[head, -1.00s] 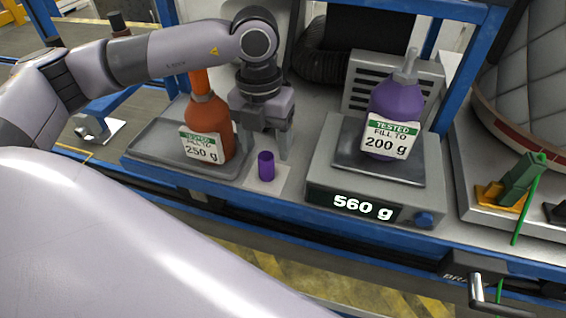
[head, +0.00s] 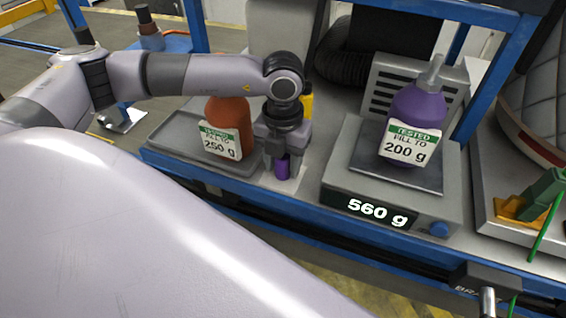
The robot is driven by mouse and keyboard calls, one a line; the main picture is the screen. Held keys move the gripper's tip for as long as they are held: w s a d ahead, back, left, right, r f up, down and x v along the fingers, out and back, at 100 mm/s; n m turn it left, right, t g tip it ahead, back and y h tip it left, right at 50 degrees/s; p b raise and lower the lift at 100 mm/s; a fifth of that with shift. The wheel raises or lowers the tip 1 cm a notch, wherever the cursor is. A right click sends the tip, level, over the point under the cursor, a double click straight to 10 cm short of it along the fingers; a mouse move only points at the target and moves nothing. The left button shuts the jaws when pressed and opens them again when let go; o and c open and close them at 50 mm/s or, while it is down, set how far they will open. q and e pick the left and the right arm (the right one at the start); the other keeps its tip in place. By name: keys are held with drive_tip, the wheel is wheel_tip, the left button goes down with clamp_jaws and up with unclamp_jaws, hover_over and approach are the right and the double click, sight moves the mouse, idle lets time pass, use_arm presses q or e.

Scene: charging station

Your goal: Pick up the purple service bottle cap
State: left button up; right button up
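The purple cap (head: 282,169) is a small upright cylinder on a pale square pad at the bench's front, between the tray and the scale. My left gripper (head: 282,166) points down over it, with a finger on each side. The fingers look spread apart around the cap; contact cannot be made out, and the cap's top is hidden. The purple service bottle (head: 414,108), labelled 200 g, stands on the scale with a bare pale nozzle. My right gripper is not in view.
An orange bottle (head: 230,118) labelled 250 g stands in a grey tray (head: 180,130) just left of my gripper. The scale (head: 340,182), reading 560 g, is close on the right. A green and yellow fixture (head: 535,200) stands further right.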

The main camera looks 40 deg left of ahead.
use_arm(q)
drive_tip(key=c, duration=0.6)
drive_tip(key=shift+c, duration=0.2)
wheel_tip(320, 180, up, 20)
